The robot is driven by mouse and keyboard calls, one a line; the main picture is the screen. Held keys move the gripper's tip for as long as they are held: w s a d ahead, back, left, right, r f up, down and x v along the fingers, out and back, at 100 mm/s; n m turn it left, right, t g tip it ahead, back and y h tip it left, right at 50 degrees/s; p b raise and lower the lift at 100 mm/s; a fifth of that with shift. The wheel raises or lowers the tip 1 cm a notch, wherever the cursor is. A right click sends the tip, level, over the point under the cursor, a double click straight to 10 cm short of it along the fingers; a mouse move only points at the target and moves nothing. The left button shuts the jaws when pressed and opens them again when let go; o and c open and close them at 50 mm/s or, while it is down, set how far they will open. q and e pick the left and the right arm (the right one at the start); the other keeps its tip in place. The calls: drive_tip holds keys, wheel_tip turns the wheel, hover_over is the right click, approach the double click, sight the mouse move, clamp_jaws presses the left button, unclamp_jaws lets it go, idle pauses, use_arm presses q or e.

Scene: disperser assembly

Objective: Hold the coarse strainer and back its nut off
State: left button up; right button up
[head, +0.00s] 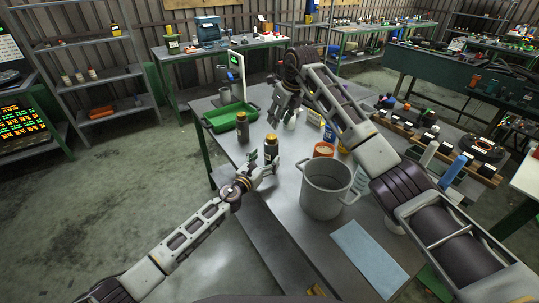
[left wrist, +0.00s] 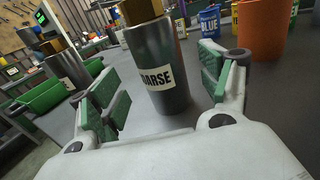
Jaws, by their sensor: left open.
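The coarse strainer (left wrist: 157,62) is a dark metal cylinder with a white label, partly legible as "OARSE". It stands upright on the table; in the head view it is the nearer of two cylinders (head: 271,150). Its brass nut (left wrist: 141,11) sits on top and is cut off by the wrist view's upper edge. My left gripper (head: 264,168) is open at the strainer's near side. Its green-padded fingers stand on either side of the cylinder, with visible gaps. My right gripper (head: 279,106) is above the table behind the strainer; its finger opening is unclear.
A second brass-topped cylinder (head: 242,128) stands behind and left of the strainer. A green tray (head: 222,122) lies beyond it. A large grey pot (head: 324,192) stands to the right, with an orange container (left wrist: 262,30) near it. A blue sheet (head: 368,259) lies in front.

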sight(268, 156)
use_arm(q)
drive_tip(key=shift+x, duration=1.7)
drive_tip(key=shift+w, duration=0.15)
drive_tip(key=c, duration=1.7)
drive_tip(key=o, duration=1)
drive_tip(key=c, duration=0.8)
